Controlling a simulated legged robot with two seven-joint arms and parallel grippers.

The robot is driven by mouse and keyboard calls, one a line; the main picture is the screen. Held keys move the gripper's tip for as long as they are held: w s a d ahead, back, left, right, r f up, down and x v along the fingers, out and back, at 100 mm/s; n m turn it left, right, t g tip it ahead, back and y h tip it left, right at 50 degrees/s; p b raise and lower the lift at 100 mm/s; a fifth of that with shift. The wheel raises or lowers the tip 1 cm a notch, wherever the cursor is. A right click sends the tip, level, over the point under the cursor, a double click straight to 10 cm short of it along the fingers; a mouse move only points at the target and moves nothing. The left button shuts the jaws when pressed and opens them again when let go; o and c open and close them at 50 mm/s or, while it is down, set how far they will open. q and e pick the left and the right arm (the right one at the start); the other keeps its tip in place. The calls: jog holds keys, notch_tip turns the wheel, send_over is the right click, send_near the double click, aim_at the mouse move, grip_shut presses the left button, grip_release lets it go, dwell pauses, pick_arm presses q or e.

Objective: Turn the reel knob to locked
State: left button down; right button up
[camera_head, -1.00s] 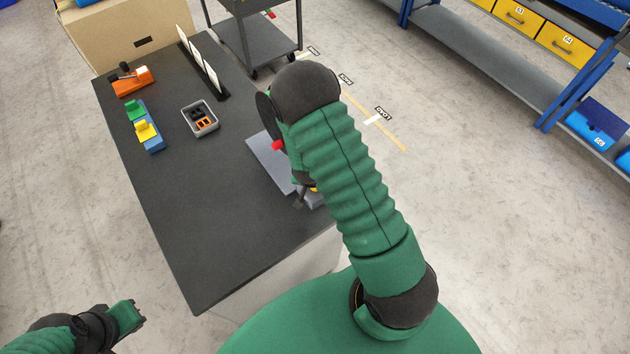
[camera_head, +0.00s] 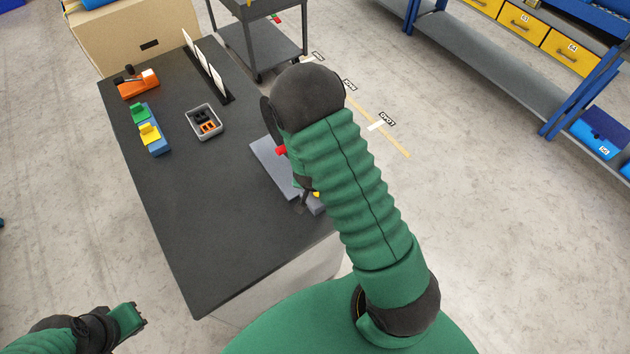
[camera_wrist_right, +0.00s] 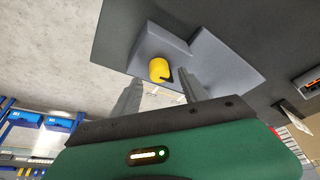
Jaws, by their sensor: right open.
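The yellow reel knob (camera_wrist_right: 160,70), with a dark pointer mark, sits on a grey block-and-plate fixture (camera_wrist_right: 215,60) in the right wrist view. My right gripper (camera_wrist_right: 161,84) is open, with one finger on each side of the knob in the picture. Its fingertips show no contact with the knob. In the head view, my right arm hides most of the fixture; its grey plate (camera_head: 268,166), a red part (camera_head: 281,150) and a bit of yellow (camera_head: 316,194) show. My left gripper (camera_head: 138,314) is at the lower left, away from the table; its jaw opening is unclear.
The dark table (camera_head: 200,225) also holds a grey bin (camera_head: 190,123) with small parts, a blue block (camera_head: 158,147) with green and yellow pieces, an orange tool (camera_head: 140,86) and upright white cards (camera_head: 204,62). A cart (camera_head: 265,45) stands behind. The table's near left is clear.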

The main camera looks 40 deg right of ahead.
jog(key=p+v, duration=0.4)
jog(key=v, duration=1)
jog(key=shift+a+p, duration=0.15)
jog(key=shift+p, duration=0.15)
jog(key=shift+f, duration=0.1)
